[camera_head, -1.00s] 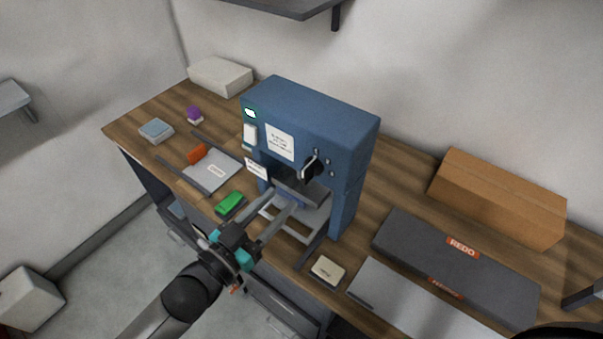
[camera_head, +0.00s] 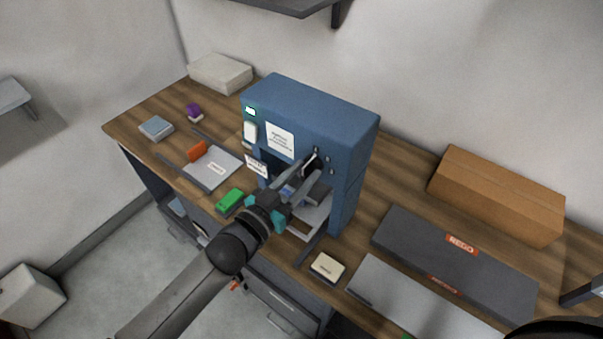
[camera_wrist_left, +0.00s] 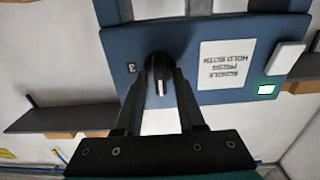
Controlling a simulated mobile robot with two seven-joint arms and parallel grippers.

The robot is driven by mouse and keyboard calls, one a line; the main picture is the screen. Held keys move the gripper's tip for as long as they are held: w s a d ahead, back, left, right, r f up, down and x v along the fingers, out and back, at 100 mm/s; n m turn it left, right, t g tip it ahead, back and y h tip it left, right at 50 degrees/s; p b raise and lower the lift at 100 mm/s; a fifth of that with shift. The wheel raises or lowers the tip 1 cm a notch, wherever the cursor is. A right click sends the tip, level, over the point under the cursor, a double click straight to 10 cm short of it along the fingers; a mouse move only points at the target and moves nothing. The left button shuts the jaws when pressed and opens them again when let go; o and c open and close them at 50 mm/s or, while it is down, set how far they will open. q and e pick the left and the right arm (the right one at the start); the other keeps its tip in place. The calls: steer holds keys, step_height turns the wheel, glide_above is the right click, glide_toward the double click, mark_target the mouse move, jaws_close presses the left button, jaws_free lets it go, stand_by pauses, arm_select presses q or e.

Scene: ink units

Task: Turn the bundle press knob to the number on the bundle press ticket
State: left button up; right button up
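The blue bundle press (camera_head: 355,135) stands on the wooden bench. Its black knob (camera_wrist_left: 158,66) is on the front face, with a white pointer mark; in the head view the fingers partly cover it. My left gripper (camera_head: 310,168) reaches the press front. In the left wrist view its fingers (camera_wrist_left: 165,72) are apart, with the knob at their tips; contact is unclear. A white card (camera_head: 281,140) with printed lines is on the press face and shows upside down in the left wrist view (camera_wrist_left: 226,64). A smaller white ticket (camera_head: 257,167) stands at the press's lower left, unreadable here.
A green block (camera_head: 229,201), an orange block (camera_head: 197,151) and a grey plate (camera_head: 214,169) lie left of the press. A cream block (camera_head: 327,267) lies in front. A dark REDO tray (camera_head: 415,240) and a cardboard box (camera_head: 500,195) are to the right.

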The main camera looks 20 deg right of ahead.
arm_select(q)
jaws_close()
steer(key=shift+m, duration=0.3)
stand_by(0.3)
steer(key=m, duration=0.3)
steer(key=shift+s+m, duration=0.1)
steer(key=shift+m, duration=2.5)
steer(key=shift+o, duration=1)
jaws_free()
